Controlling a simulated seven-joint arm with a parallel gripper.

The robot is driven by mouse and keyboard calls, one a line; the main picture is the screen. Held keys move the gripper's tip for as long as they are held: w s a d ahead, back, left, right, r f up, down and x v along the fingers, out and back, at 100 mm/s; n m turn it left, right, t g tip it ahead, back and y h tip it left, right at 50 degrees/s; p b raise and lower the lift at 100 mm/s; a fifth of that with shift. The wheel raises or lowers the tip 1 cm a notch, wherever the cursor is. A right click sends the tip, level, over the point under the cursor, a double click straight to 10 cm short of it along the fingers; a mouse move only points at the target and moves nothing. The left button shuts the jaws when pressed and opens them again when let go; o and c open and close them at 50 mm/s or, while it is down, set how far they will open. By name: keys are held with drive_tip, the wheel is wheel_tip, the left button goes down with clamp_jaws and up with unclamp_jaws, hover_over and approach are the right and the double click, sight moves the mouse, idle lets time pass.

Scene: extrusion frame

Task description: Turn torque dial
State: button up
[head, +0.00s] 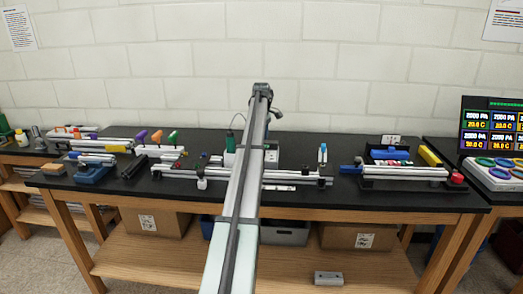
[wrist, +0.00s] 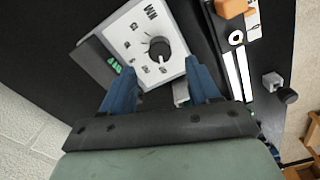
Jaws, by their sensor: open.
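The torque dial (wrist: 159,48) is a dark round knob with a pointer, on a white face plate (wrist: 127,33) with printed markings. In the wrist view it lies ahead of my gripper (wrist: 162,82), between the lines of the two blue fingers and beyond their tips. The fingers are spread, with nothing held between them. In the head view my arm stretches over the bench and hides most of the dial unit; part of a pale box (head: 271,156) shows just right of the arm.
A rack with blue and yellow parts (head: 405,170) stands to the right. In the wrist view, an orange block (wrist: 232,8) and white strips lie right of the dial.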

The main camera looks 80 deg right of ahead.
drive_tip(key=shift+f, duration=3.05)
drive_tip(key=c, duration=1)
